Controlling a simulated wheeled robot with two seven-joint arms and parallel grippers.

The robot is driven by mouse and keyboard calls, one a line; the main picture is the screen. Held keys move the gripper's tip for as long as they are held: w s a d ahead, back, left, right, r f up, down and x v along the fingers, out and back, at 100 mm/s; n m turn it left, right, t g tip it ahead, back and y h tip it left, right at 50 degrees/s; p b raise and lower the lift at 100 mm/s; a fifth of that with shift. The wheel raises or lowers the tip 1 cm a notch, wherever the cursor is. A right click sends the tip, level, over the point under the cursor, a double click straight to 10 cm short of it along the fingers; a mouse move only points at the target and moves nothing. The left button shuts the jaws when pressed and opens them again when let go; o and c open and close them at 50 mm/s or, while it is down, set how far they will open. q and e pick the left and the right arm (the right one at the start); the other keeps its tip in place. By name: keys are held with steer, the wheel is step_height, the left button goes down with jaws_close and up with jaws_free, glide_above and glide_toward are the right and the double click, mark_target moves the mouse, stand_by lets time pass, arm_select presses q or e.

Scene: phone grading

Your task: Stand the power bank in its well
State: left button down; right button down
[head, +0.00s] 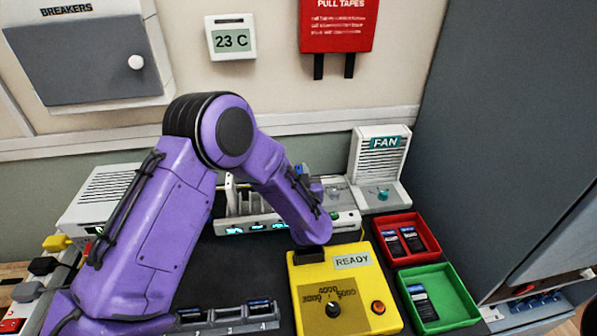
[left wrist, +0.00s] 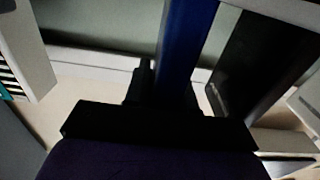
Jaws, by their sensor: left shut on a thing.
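My left arm reaches over the table in the head view, and its forearm hides most of my left gripper. In the left wrist view my black left gripper (left wrist: 165,85) is shut on an upright blue slab (left wrist: 187,40), which looks like the power bank. The slab's far end is cut off by the frame edge. In the head view a white station (head: 345,223) with upright dividers and lit displays stands at the back of the table, partly behind my forearm. I cannot pick out the well, nor tell how far the slab is from it. My right gripper is not in view.
A yellow READY tester (head: 370,290) stands in front. A red tray (head: 427,259) and a green tray (head: 468,308) with dark slabs lie right of it. A FAN unit (head: 380,150) stands behind. A numbered rack (head: 230,325) is at the bottom. A tall grey cabinet (head: 490,130) bounds the right.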

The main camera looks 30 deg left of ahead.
arm_select(q)
steer(key=shift+f, duration=0.15)
stand_by(0.4)
steer(key=c, duration=0.9)
jaws_free()
steer(key=shift+o, duration=0.2)
steer(key=shift+r, duration=0.5)
steer(key=s+r, duration=0.1)
steer(key=r, duration=0.1)
steer(key=s+d+r+b, duration=0.1)
steer(key=r, duration=0.2)
steer(key=s+d+r, duration=0.1)
steer(key=s+r, duration=0.1)
steer(key=shift+r, duration=0.35)
steer(key=s+d+r, duration=0.4)
steer(key=s, duration=0.4)
steer(key=shift+s+r+b, duration=0.2)
steer(key=shift+s+b, duration=0.15)
steer(key=shift+b, duration=0.1)
steer(key=shift+d, duration=0.1)
